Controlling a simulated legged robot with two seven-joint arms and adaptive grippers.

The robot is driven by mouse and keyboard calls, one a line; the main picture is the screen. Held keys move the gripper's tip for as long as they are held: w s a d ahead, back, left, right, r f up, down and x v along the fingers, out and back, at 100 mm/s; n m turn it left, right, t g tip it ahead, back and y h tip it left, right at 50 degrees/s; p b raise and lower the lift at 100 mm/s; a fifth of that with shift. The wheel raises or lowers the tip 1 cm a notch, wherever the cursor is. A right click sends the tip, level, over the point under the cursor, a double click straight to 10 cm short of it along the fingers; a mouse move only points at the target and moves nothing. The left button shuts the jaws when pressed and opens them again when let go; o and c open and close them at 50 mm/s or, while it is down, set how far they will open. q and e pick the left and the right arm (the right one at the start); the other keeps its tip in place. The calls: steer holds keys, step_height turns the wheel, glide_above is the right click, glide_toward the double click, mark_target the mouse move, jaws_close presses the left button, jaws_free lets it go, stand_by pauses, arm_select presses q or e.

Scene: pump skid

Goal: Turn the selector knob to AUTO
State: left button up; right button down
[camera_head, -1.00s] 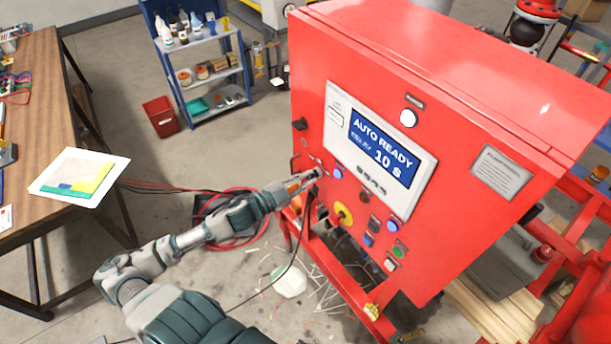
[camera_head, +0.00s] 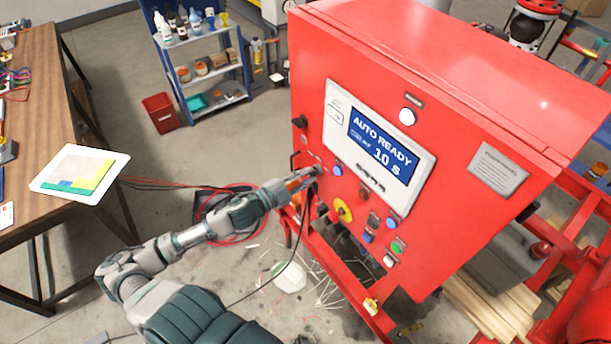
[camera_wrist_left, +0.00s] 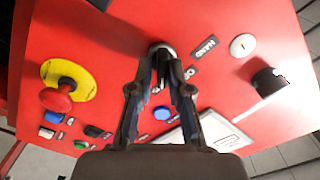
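My left gripper (camera_head: 312,173) reaches the lower left of the red panel's front. In the left wrist view its two fingers (camera_wrist_left: 162,58) close in on the selector knob (camera_wrist_left: 161,47), one fingertip on each side. The knob has a metallic rim. A label reading HAND and part of another label show beside it; the fingers hide the rest, so I cannot read its setting from the knob. The display (camera_head: 381,147) reads AUTO READY and 10 s. My right gripper is not in view.
The red cabinet (camera_head: 440,100) fills the right. A red stop button on a yellow plate (camera_head: 343,210), a blue button (camera_head: 337,170) and a black rotary handle (camera_wrist_left: 268,82) are near the knob. A wooden table (camera_head: 40,110) stands left; cables lie on the floor.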

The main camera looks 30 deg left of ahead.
arm_select(q)
steer(key=shift+o, duration=1)
steer(key=shift+w, duration=0.1)
steer(key=shift+a, duration=0.1)
steer(key=v, duration=1.2)
steer(key=shift+a+f, duration=0.1)
